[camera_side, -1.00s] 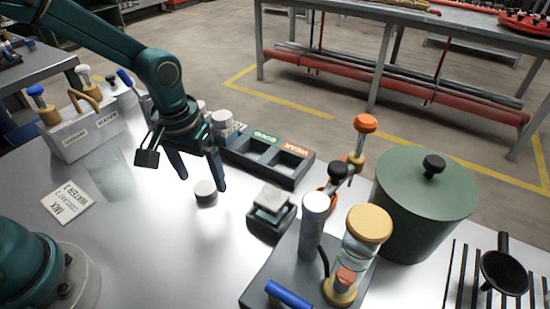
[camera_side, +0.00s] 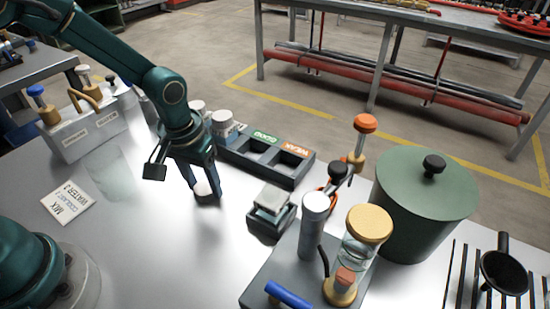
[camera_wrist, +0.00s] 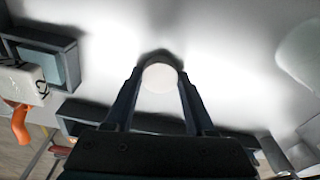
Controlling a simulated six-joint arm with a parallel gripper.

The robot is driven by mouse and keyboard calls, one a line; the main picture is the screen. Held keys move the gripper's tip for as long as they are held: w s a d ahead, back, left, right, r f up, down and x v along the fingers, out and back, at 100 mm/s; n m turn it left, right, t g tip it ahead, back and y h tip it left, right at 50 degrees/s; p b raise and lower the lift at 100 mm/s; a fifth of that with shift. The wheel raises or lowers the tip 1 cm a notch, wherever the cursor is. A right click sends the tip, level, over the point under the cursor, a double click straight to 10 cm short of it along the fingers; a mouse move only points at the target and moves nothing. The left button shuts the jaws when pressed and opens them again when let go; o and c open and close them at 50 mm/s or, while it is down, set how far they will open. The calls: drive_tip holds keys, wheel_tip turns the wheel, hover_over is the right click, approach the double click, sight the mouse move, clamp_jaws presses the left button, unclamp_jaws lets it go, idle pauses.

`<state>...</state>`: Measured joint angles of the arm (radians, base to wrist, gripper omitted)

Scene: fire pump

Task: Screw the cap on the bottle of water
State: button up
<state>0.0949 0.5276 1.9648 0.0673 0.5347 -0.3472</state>
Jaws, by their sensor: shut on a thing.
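A small round pale cap (camera_side: 203,187) is on the table left of centre, seen as a white disc in the wrist view (camera_wrist: 160,77). My gripper (camera_side: 205,190) points down with its two dark fingers on either side of the cap, shut on it. The wrist view shows the fingertips (camera_wrist: 161,78) at the cap's left and right edges. A carrier (camera_side: 85,138) with labelled compartments, one apparently reading WATER, holds bottles at the far left. A clear, nearly invisible vessel (camera_side: 110,172) stands in front of it. I cannot tell which is the bottle of water.
A dark tray (camera_side: 300,181) with slots marked GOOD and WEAK lies behind my gripper, with white-topped containers (camera_side: 222,118) at its left. A small square device (camera_side: 270,210), a pump stand (camera_side: 285,265) and a green lidded pot (camera_side: 425,205) stand to the right. A label card (camera_side: 67,202) lies left.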

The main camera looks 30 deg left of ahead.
drive_tip(key=shift+r, duration=2.5)
drive_tip(key=shift+s, duration=0.1)
drive_tip(key=shift+r, duration=0.3)
drive_tip(key=w+d+r+m, duration=0.3)
drive_tip(key=d+r, duration=0.2)
wheel_tip(320, 180, up, 3)
drive_tip(key=m, duration=0.3)
hover_over(272, 188)
drive_tip(key=shift+a+h, duration=0.25)
drive_tip(key=shift+h, duration=0.05)
drive_tip(key=shift+s+d+f, duration=0.2)
drive_tip(key=shift+d+f, duration=0.05)
drive_tip(key=shift+f, duration=1.8)
drive_tip(key=shift+f, duration=1.25)
